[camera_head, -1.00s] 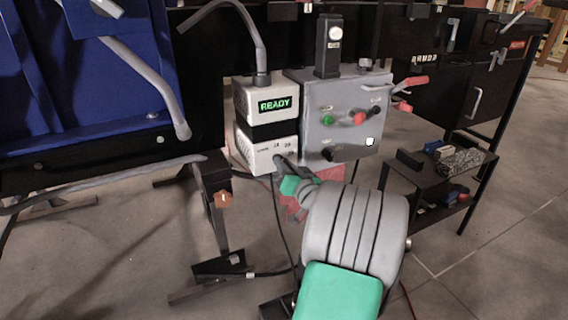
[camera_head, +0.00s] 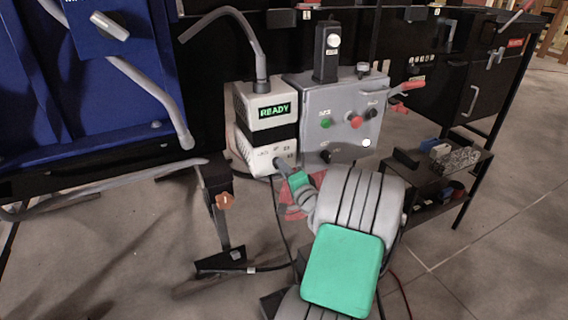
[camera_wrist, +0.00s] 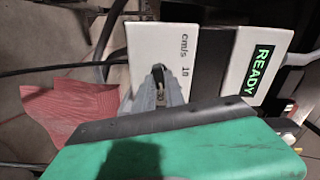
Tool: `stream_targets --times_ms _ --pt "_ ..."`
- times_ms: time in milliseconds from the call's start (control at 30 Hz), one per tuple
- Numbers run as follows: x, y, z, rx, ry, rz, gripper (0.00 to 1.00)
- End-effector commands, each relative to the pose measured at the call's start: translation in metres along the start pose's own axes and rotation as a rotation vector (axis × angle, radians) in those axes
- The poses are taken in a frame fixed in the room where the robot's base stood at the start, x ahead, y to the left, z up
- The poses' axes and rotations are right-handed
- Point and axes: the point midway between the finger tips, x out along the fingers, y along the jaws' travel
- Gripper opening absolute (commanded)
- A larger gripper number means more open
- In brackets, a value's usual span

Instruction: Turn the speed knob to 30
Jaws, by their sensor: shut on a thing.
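The speed control panel (camera_head: 262,161) is the white lower face of a small box, with a faint row of numbers along it. In the wrist view the panel (camera_wrist: 143,48) shows "cm/s" and "10". My gripper (camera_head: 277,162) is at this panel, just below the numbers. In the wrist view my gripper (camera_wrist: 159,74) is shut with its fingertips against the panel, around the speed knob. The fingers hide nearly all of the knob, so its pointer and setting cannot be read. The READY display (camera_head: 275,109) glows green above; it also shows in the wrist view (camera_wrist: 258,71).
A grey control box (camera_head: 345,105) with green, red and black controls stands right of the white box. A red cloth-like thing (camera_wrist: 85,112) hangs below. A dark shelf (camera_head: 440,175) with small items is at right. Blue machinery (camera_head: 100,90) is at left.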

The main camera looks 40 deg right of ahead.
Motion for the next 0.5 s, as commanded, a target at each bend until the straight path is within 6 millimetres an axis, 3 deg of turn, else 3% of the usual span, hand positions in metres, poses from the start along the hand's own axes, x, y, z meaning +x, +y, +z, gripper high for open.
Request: stream_targets --times_ms 500 --pt "-0.0002 0.0011 0.0 0.244 0.0 0.001 0.0"
